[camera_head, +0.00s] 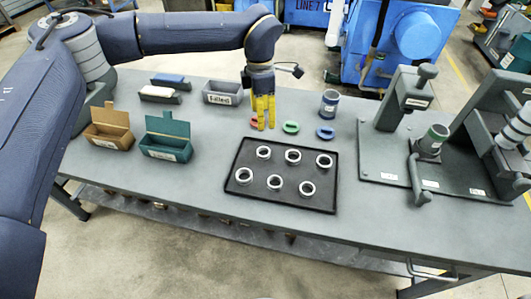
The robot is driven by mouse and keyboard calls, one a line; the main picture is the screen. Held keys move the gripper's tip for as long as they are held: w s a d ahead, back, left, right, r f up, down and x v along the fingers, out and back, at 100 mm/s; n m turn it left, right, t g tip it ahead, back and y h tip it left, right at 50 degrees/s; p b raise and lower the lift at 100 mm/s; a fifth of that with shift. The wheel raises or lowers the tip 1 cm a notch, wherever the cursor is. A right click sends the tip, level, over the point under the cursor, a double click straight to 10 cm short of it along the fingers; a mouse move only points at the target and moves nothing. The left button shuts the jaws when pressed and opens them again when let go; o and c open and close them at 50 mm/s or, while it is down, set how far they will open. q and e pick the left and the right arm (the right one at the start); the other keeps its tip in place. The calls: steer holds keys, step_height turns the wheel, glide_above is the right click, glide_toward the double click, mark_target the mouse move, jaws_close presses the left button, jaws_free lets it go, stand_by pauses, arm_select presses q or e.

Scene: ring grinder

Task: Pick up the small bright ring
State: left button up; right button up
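A black tray (231,186) lies on the grey table and holds several bright silver rings in two rows. The back row has a left ring (257,153), a middle ring (286,156) and a right ring (318,161). The front row has a left ring (239,177), a middle ring (268,183) and a right ring (300,188). I cannot tell from their size which is the small one. My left gripper (265,128) points down with yellow fingers close together, just behind the tray's back edge. Whether they are parted is unclear. My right gripper is not in view.
Red (254,122), green (291,127) and blue (325,133) pieces lie behind the tray, near a dark blue cup (329,103). A grey "Failed" bin (222,93), brown box (108,138) and teal box (166,149) stand left. A grinder fixture (405,112) stands right.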

arm_select(q)
glide_above(264, 155)
step_height(264, 155, down, 12)
steer(key=shift+s+a+r, duration=0.1)
steer(key=shift+a+r, duration=0.05)
steer(key=shift+f, duration=2.65)
steer(key=c, duration=1.1)
steer(key=shift+r, duration=0.15)
